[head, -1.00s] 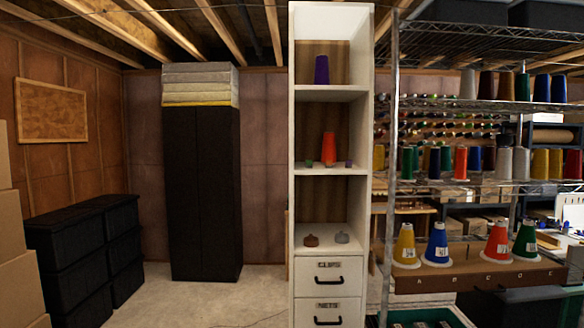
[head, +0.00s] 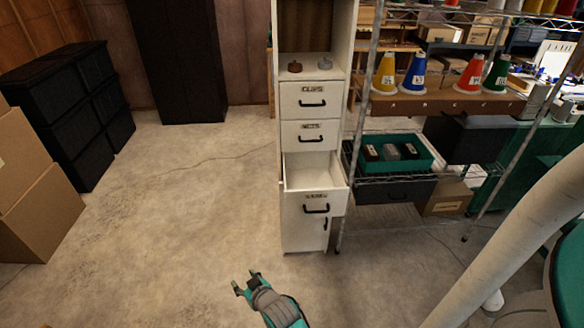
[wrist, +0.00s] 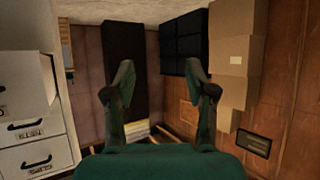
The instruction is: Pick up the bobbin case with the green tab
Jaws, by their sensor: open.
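I cannot make out a bobbin case with a green tab in the current views. A teal tray (head: 430,162) on the lower rack shelf holds several small dark and grey items, too small to identify. An open drawer (head: 333,183) in the white cabinet looks empty in the part I can see. My gripper (head: 246,281) is open and empty, low in the head view over bare floor, in front of and left of the cabinet. In the wrist view its two fingers (wrist: 160,66) stand apart with nothing between them.
The white cabinet (head: 290,228) bears a brown lidded object (head: 294,67) and a grey one (head: 323,64). The wire rack holds thread cones, including a blue cone (head: 412,73). Black bins (head: 45,120) and cardboard boxes (head: 50,215) stand left. Floor (head: 180,210) between is clear.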

